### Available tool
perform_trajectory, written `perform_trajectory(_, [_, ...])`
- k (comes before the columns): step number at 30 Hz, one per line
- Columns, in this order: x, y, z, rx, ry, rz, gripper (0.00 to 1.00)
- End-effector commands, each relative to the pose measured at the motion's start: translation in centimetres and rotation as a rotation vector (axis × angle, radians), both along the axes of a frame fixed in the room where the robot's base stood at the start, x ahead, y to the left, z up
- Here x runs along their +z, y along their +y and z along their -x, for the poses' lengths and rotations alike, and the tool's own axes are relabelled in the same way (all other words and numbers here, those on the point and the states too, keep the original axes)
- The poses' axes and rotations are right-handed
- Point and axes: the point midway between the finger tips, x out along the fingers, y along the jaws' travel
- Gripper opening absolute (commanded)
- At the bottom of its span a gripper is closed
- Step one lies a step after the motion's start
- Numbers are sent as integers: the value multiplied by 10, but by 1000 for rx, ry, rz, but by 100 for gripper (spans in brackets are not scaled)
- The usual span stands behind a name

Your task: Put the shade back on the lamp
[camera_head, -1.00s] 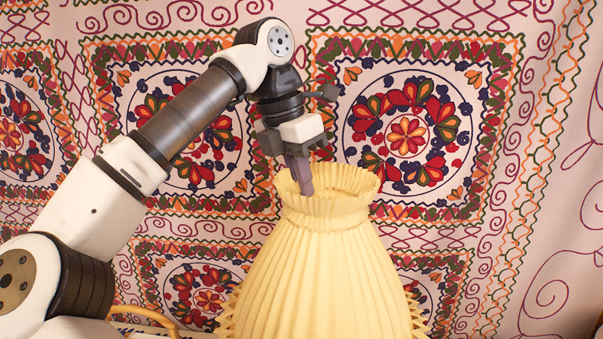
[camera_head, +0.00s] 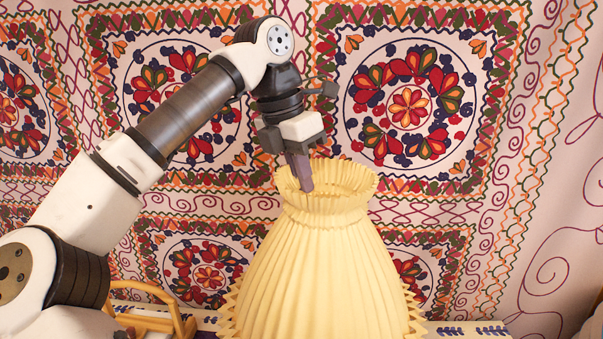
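The pleated cream-yellow lampshade (camera_head: 322,275) fills the lower middle of the view, upright, its narrow ruffled top opening facing up. My gripper (camera_head: 303,182) points down at the left side of that top opening. Its purple-grey fingers reach inside the rim at the near left. The fingers look close together, but the rim and the viewing angle hide whether they pinch the shade's edge. No lamp base shows; anything under or inside the shade is hidden.
A yellow-orange curved handle or frame (camera_head: 165,298) stands at the lower left, behind my arm. A pale surface with blue patterns (camera_head: 470,329) shows at the lower right. An embroidered fabric (camera_head: 420,110) with red flower medallions hangs behind. Space right of the shade looks clear.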

Motion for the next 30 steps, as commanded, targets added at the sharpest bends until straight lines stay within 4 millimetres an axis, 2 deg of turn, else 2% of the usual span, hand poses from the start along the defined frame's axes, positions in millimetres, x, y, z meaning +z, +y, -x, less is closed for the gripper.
perform_trajectory(3, [0,0,0,0,-1,1,0])
perform_trajectory(9, [0,0,0,0,0,0,28])
perform_trajectory(10, [0,0,0,0,0,0,29])
perform_trajectory(20, [4,1,0,0,0,-1,29])
perform_trajectory(23, [14,3,1,1,-1,0,29])
perform_trajectory(26, [33,7,3,0,-2,1,29])
perform_trajectory(30, [69,16,7,5,-2,-2,29])
